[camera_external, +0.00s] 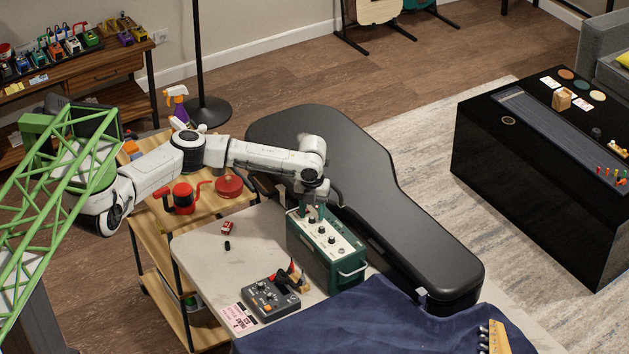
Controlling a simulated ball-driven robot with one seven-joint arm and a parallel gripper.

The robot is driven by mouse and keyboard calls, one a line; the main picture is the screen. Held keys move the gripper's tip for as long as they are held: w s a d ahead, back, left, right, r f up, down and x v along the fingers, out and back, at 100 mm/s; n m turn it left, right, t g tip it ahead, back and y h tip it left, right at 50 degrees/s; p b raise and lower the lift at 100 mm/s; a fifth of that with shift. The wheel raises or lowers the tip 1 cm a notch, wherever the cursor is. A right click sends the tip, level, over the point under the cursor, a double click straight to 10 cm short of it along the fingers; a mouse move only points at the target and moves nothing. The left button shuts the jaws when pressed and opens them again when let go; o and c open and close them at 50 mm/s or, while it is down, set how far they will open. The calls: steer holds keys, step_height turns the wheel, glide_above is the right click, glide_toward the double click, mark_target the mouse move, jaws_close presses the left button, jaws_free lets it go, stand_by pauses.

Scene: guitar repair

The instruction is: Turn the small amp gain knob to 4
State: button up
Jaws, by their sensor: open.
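The small amp (325,277) is a green box with a pale top panel that carries several dark knobs (321,231). It stands on the light workbench (201,254) beside the guitar case. My gripper (313,216) points down over the far left end of the amp's panel, at or just above a knob there. The gripper is open. Its fingertips and the knob under them are too small and partly hidden, so I cannot tell whether they touch. The number each knob points to cannot be read.
A black guitar case (430,240) lies close behind the amp. A grey pedal (270,299), a small red item (228,228) and dark blue cloth (360,325) are on the bench. A wooden cart (150,250) stands left. The bench's left part is mostly clear.

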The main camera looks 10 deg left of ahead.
steer(key=shift+f, duration=0.55)
jaws_close()
